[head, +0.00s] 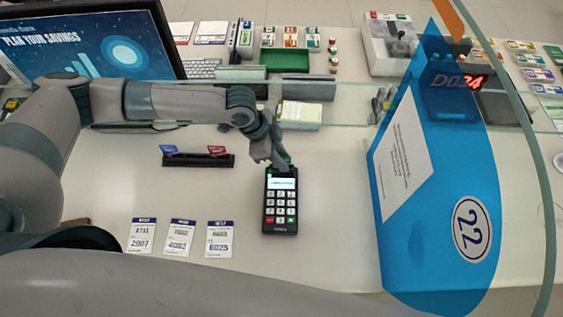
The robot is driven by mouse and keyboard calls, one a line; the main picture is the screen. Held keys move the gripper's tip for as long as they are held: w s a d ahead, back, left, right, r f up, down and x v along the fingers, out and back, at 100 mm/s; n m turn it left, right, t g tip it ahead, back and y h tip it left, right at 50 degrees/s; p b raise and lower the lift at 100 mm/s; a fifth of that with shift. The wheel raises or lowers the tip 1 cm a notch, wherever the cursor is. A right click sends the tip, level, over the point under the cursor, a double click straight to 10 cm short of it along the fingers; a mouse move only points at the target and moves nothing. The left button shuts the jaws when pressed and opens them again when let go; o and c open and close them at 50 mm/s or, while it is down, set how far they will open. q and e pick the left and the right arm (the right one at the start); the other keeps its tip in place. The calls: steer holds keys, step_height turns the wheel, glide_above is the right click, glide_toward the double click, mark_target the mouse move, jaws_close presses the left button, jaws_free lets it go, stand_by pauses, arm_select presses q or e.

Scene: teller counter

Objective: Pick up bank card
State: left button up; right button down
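A black card terminal (281,205) with a lit screen and keypad lies on the near counter. My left gripper (279,163) points down at the terminal's top edge. Its fingers are small and overlap, so I cannot tell whether they are open or shut. A small dark green patch shows beside the fingertips; I cannot tell whether it is a card. My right gripper is not in view.
Three numbered paper tickets (181,238) lie at the front left. A glass partition (330,90) crosses behind the terminal. A tall blue panel marked 22 (440,215) stands at the right. A monitor (95,45) fills the back left. The counter right of the terminal is clear.

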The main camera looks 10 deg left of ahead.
arm_select(q)
jaws_close()
steer(key=shift+r+b, duration=0.4)
steer(key=shift+r, duration=0.1)
steer(key=r+b, duration=0.1)
steer(key=d+r, duration=0.1)
steer(key=r, duration=0.1)
steer(key=shift+s+r+b, duration=0.1)
steer(key=shift+b, duration=0.3)
steer(key=s+d+r+b, duration=0.3)
steer(key=d+r, duration=0.3)
steer(key=d, duration=0.4)
steer(key=shift+d+r+b, duration=0.15)
steer(key=shift+r+b, duration=0.15)
steer(key=shift+r, duration=0.1)
steer(key=shift+s+r, duration=0.1)
steer(key=shift+r+p, duration=2.15)
steer(key=shift+p, duration=0.4)
